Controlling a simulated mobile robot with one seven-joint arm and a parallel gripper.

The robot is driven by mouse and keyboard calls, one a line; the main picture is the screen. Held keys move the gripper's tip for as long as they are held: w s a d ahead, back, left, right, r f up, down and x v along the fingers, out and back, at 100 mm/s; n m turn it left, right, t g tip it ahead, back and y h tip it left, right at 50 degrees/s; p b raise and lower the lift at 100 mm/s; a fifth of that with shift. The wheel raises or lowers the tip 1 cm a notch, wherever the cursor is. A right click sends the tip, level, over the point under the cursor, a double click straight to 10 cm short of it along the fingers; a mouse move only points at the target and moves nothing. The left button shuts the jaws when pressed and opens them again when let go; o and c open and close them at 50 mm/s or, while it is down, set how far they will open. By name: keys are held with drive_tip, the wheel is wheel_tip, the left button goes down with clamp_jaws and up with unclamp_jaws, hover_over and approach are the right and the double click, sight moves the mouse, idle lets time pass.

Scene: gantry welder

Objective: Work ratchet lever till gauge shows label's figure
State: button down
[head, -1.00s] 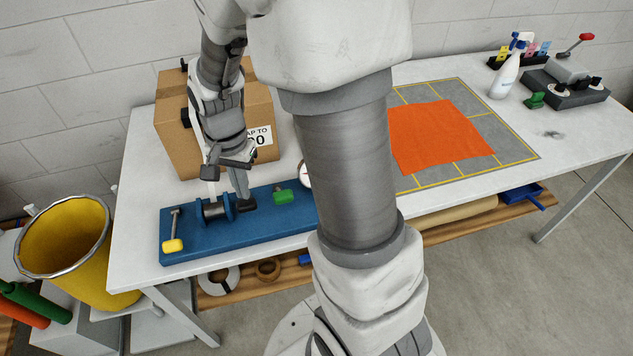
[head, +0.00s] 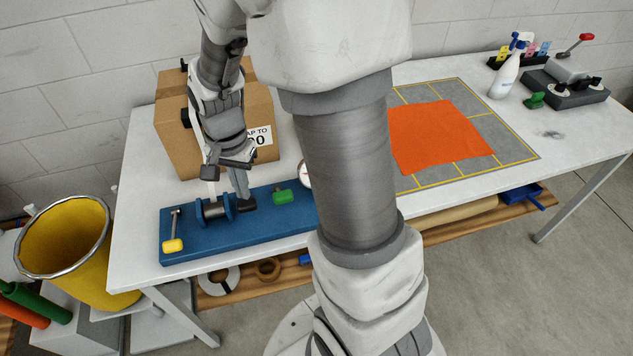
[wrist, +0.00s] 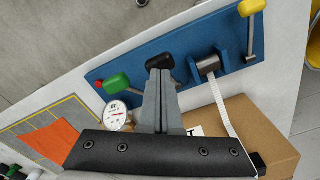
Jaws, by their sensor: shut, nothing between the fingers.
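A blue board (head: 180,251) lies along the table's front left edge. It bears a dark drum (wrist: 208,66) with a pale strap, a yellow-handled lever (head: 173,244), a black knob (head: 246,203) and a green handle (head: 285,196). A round white gauge (wrist: 115,114) stands by the green handle; its reading is too small to tell, and my arm partly hides it in the head view. A label (head: 260,137) on the cardboard box is partly hidden, showing "AP TO" and "00". My gripper (wrist: 159,74) is shut and empty, its fingertips right at the black knob; contact is unclear.
The cardboard box (head: 172,132) stands behind the board, close to my gripper. A yellow bucket (head: 62,255) stands left of the table. An orange cloth (head: 440,138) lies on a grey mat (head: 515,153) at right. A spray bottle (head: 507,75) stands farther right.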

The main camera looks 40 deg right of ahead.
drive_tip(key=shift+f, duration=0.1)
idle(0.3)
drive_tip(key=shift+s+a+f+b, duration=0.1)
drive_tip(key=shift+s+f+b, duration=0.2)
drive_tip(key=shift+f+b, duration=0.5)
drive_tip(key=shift+s+a+f+b, duration=0.1)
drive_tip(key=shift+s+f+b, duration=0.25)
drive_tip(key=shift+f+b, duration=0.45)
drive_tip(key=shift+s+a+f+b, duration=0.1)
drive_tip(key=shift+s+f+b, duration=0.2)
drive_tip(key=shift+f+b, duration=0.5)
drive_tip(key=shift+d+f, duration=0.1)
drive_tip(key=shift+f, duration=0.15)
wheel_tip(320, 180, up, 9)
drive_tip(key=s+p, duration=0.1)
drive_tip(key=p, duration=0.6)
drive_tip(key=shift+s+a+f, duration=0.15)
drive_tip(key=shift+a, duration=0.15)
idle(1.5)
